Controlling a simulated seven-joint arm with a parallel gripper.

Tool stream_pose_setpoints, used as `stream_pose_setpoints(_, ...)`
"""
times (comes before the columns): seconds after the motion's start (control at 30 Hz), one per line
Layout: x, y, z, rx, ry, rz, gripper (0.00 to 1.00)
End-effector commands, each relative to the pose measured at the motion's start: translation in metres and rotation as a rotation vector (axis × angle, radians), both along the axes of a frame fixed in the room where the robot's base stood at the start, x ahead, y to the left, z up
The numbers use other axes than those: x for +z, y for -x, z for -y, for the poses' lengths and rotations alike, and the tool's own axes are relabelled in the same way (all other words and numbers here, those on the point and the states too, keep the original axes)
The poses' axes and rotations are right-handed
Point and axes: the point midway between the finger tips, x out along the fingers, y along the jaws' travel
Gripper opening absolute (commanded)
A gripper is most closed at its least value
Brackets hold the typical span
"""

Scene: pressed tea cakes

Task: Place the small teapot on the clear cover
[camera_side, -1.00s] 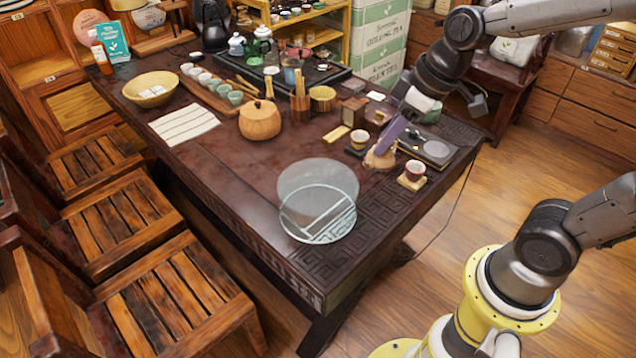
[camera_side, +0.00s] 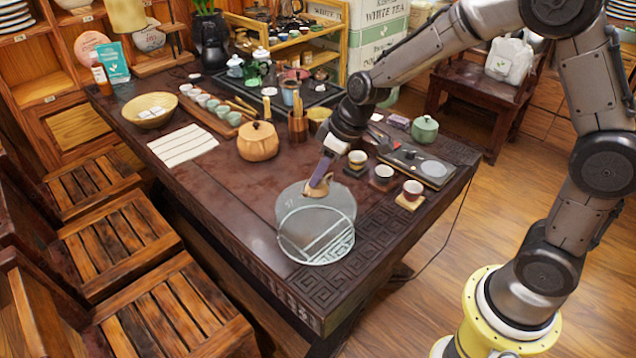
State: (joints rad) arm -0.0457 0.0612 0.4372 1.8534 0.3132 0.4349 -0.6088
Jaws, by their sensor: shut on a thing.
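The clear cover (camera_side: 317,235) is a large, see-through round piece on the near right part of the dark table. My gripper (camera_side: 321,178) is shut on the small tan-brown teapot (camera_side: 317,190). The teapot is at the back part of the cover's top. I cannot tell whether it touches the cover or is held slightly above it. The fingers hide part of the teapot.
Small cups on coasters (camera_side: 411,192) stand to the right of the cover, with a dark tray (camera_side: 420,166) and a green lidded jar (camera_side: 425,129) behind them. A round tan pot (camera_side: 258,141) stands back left. Table left of the cover is bare.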

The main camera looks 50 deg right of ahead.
Motion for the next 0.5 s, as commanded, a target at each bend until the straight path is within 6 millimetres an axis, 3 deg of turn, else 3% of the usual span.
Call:
stream_pose_setpoints(0.3, -0.033, -0.005, -0.001, -0.001, 0.0, -0.003, 0.0)
stream_pose_setpoints(0.5, -0.037, -0.005, -0.001, 0.0, 0.0, 0.001, 0.0)
